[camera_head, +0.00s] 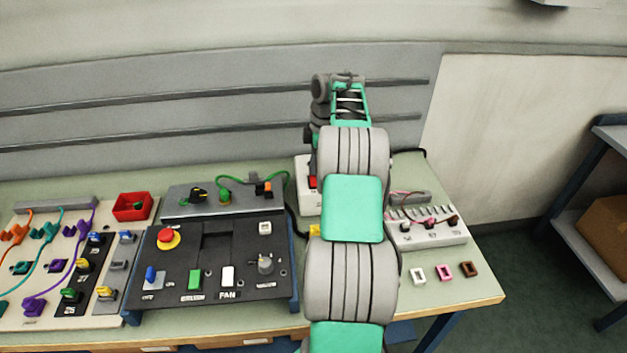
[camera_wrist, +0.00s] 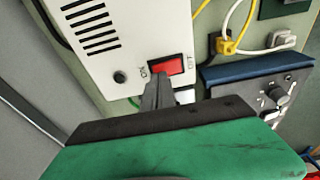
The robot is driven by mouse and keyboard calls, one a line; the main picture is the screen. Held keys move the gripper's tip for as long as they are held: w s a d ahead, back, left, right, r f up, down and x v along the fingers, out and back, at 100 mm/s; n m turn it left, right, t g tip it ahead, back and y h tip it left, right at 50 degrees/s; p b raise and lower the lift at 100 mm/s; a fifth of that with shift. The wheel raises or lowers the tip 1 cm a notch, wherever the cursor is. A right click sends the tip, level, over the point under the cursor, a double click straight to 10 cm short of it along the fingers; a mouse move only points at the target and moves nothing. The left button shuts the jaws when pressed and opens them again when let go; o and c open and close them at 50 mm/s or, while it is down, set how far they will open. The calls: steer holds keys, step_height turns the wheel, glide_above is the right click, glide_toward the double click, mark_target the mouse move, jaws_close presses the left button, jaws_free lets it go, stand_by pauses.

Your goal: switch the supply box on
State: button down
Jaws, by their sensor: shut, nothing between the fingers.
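The supply box (camera_wrist: 105,40) is a white box with dark vent slots and a round black button or knob.
A black control panel (camera_head: 215,260) with a red emergency button stands left of my arm. A white terminal block (camera_head: 425,232) is on the right, with several small coloured frames before it. A yellow connector (camera_wrist: 226,46) with cables lies beside the box.

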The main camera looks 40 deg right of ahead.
steer(key=shift+f+b, duration=0.7)
steer(key=shift+f, duration=0.05)
steer(key=shift+r, duration=0.1)
step_height(320, 180, up, 7)
steer(key=p, duration=0.6)
steer(key=shift+p, duration=0.3)
